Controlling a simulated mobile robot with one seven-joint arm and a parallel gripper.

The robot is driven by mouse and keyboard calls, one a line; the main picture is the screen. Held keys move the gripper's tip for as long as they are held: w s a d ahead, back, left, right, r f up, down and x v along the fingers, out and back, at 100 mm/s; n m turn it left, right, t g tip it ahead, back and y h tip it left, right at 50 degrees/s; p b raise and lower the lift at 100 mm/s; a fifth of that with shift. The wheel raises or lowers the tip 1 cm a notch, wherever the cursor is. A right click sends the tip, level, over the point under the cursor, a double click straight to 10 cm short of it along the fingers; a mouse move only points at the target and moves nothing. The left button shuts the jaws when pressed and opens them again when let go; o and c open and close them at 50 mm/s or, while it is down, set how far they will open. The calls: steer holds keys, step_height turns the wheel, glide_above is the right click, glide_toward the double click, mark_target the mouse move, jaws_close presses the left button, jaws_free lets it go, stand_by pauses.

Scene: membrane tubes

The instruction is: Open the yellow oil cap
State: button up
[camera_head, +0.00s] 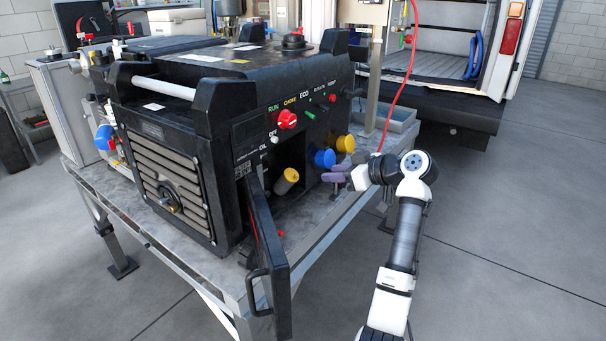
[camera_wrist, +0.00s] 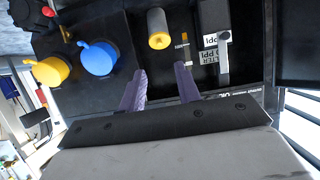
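A yellow cylindrical cap (camera_head: 287,181) sits inside the open compartment at the machine's front right corner, below the OIL label. In the wrist view the yellow cylindrical cap (camera_wrist: 158,29) lies at the top, just beyond the space between the fingertips. My gripper (camera_head: 331,174), with purple fingers, is to the right of the cap in the head view and apart from it. In the wrist view my gripper (camera_wrist: 161,69) is open, and nothing is between its fingers. A second yellow cap (camera_head: 345,143), with a handle, is higher on the machine's side.
A blue cap (camera_head: 324,158) is between the two yellow ones, close to my gripper. The black compartment door (camera_head: 268,255) stands open at the left. A red cable (camera_head: 411,60) hangs behind my wrist. The machine rests on a metal table (camera_head: 175,220).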

mark_target(297, 174)
steer(key=p+x, duration=0.2)
steer(key=x, duration=0.9)
steer(key=shift+p, duration=0.35)
jaws_close()
